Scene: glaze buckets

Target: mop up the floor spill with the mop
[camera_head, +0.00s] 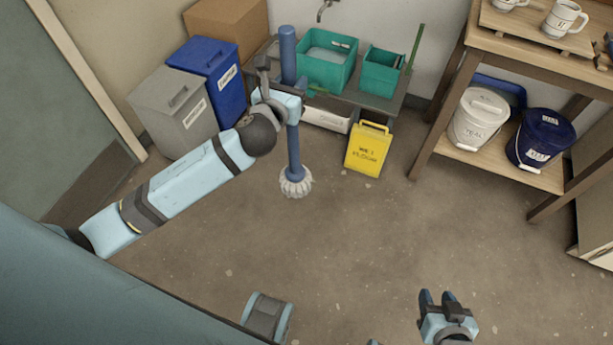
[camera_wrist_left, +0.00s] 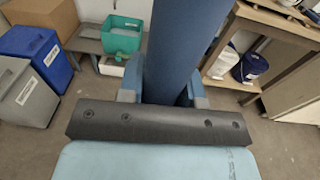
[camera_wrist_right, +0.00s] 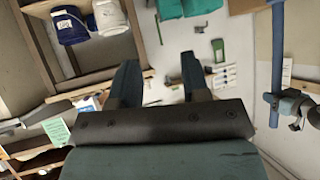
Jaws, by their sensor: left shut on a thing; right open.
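The mop has a blue handle (camera_head: 288,55) and a pale stringy head (camera_head: 295,182). It stands nearly upright over the brown floor in the head view, its head at or just above the floor; I cannot tell if it touches. My left gripper (camera_head: 290,108) is shut around the handle. In the left wrist view the handle (camera_wrist_left: 178,50) runs between the fingers. My right gripper (camera_head: 438,298) is open and empty at the lower right of the head view. Its fingers also show in the right wrist view (camera_wrist_right: 160,85). I see no clear spill on the floor.
A yellow wet-floor sign (camera_head: 368,148) stands right of the mop head. A low bench (camera_head: 385,100) carries green tubs (camera_head: 326,62). Grey (camera_head: 172,105) and blue (camera_head: 212,72) bins stand left. A wooden table (camera_head: 560,178) with a white (camera_head: 478,120) and a navy bucket (camera_head: 538,140) is right. The middle floor is clear.

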